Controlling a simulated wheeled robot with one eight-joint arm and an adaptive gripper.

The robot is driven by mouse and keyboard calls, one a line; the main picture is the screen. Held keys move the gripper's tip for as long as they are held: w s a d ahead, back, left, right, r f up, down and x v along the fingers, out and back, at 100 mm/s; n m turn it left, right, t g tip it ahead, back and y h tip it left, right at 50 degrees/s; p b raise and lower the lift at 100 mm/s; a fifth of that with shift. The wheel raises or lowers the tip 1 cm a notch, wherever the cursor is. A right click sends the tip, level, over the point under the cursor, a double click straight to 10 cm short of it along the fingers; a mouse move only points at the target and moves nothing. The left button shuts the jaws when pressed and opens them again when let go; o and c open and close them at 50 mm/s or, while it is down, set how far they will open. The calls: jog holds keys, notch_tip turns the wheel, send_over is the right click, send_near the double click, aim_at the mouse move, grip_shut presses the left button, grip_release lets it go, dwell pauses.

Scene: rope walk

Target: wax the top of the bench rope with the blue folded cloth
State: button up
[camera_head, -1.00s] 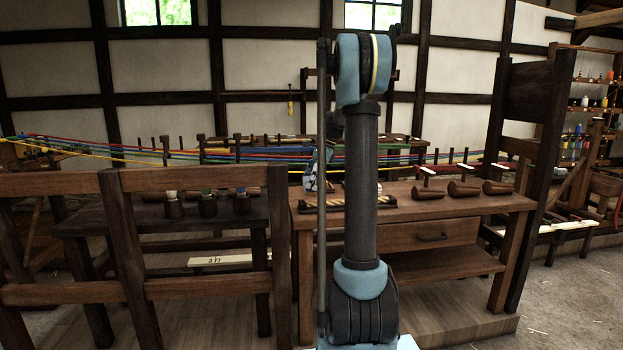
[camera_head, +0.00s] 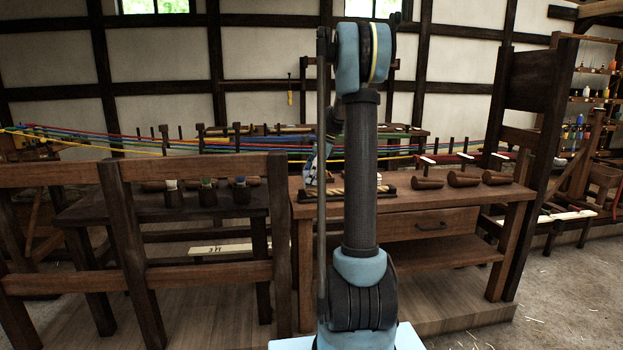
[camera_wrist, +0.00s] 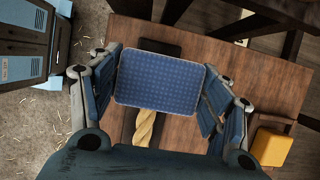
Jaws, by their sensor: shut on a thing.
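The blue folded cloth (camera_wrist: 160,78) is held flat between the two fingers of my gripper (camera_wrist: 158,85) in the wrist view. My gripper is shut on it. The bench rope (camera_wrist: 145,128), pale yellow and twisted, shows below the cloth's lower edge. The cloth hides the stretch of rope beneath it; whether they touch I cannot tell. In the head view the rope (camera_head: 352,190) lies in a dark holder on the wooden bench (camera_head: 480,195). My arm hides part of it, and the gripper is mostly hidden there.
A yellow-orange block (camera_wrist: 271,147) sits at the bench's right in the wrist view. Several wooden mallet-like pieces (camera_head: 463,179) lie on the bench's right. A side table with dark cups (camera_head: 207,197) stands left, behind a wooden rail (camera_head: 195,170). Coloured strands (camera_head: 90,140) run behind.

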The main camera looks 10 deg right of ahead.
jog(key=shift+f, duration=0.95)
dwell(0.3)
jog(key=shift+d, duration=0.15)
jog(key=shift+d+r, duration=0.1)
jog(key=shift+d, duration=5.2)
jog(key=shift+d, duration=3.35)
jog(key=shift+d+f, duration=0.2)
jog(key=shift+d, duration=3.45)
jog(key=shift+d, duration=3.35)
jog(key=shift+r, duration=0.1)
jog(key=shift+a, duration=0.1)
